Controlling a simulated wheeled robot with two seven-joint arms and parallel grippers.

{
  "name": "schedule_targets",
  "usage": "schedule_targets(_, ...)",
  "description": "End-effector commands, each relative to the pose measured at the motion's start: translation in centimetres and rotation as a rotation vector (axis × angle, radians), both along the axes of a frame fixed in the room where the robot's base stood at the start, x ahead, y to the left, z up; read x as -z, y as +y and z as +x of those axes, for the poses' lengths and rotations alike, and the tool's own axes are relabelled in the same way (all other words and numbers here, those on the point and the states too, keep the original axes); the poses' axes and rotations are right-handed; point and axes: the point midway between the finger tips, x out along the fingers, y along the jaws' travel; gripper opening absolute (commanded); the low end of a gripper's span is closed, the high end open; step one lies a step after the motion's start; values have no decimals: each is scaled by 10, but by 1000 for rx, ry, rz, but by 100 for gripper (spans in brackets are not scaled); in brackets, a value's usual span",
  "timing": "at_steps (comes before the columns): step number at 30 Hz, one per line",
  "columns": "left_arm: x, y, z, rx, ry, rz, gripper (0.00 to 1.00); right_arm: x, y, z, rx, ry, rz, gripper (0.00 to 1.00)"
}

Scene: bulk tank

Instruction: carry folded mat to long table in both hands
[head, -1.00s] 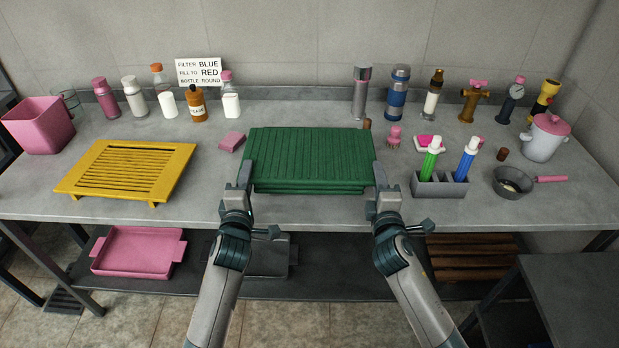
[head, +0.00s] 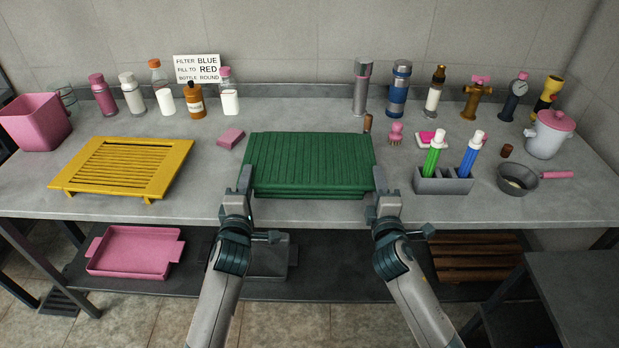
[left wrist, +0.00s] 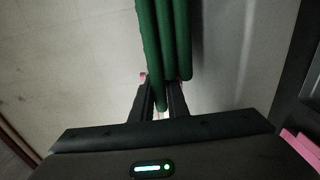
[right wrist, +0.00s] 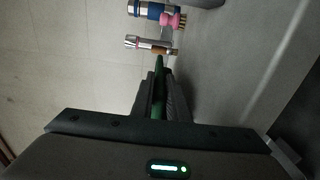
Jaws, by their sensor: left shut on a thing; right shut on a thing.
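The folded green ribbed mat (head: 310,163) is held level between my two grippers, at the middle of the long grey table (head: 300,212). My left gripper (head: 245,182) is shut on the mat's left edge. The left wrist view shows the mat's folded layers (left wrist: 165,45) at the fingers. My right gripper (head: 379,180) is shut on the mat's right edge. In the right wrist view a green edge of the mat (right wrist: 159,85) shows between the fingers. I cannot tell whether the mat's underside touches the table top.
A yellow slatted rack (head: 125,168) stands left of the mat, and a pink block (head: 231,138) lies close by its back left. Bottles line the wall. Bare table lies between rack and mat.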

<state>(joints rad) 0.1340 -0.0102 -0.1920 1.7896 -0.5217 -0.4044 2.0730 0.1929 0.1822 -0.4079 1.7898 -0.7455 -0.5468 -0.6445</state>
Motion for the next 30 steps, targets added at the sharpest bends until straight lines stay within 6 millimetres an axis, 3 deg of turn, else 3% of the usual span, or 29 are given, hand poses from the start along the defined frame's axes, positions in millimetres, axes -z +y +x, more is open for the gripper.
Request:
schedule_targets(11, 16, 0, 0, 0, -4, 0, 0, 16, 0, 0, 0, -3, 0, 0)
schedule_targets(12, 15, 0, 0, 0, -1, 0, 24, 15, 0, 0, 0, -1, 0, 24)
schedule_targets(14, 15, 0, 0, 0, -1, 0, 33, 15, 0, 0, 0, 0, 0, 33)
schedule_targets(24, 15, 0, -1, 0, 0, 0, 33, 15, 0, 0, 0, 0, 0, 33)
schedule_targets(30, 16, 0, -13, 0, 1, -2, 33, 15, 0, 0, 0, 0, 0, 33)
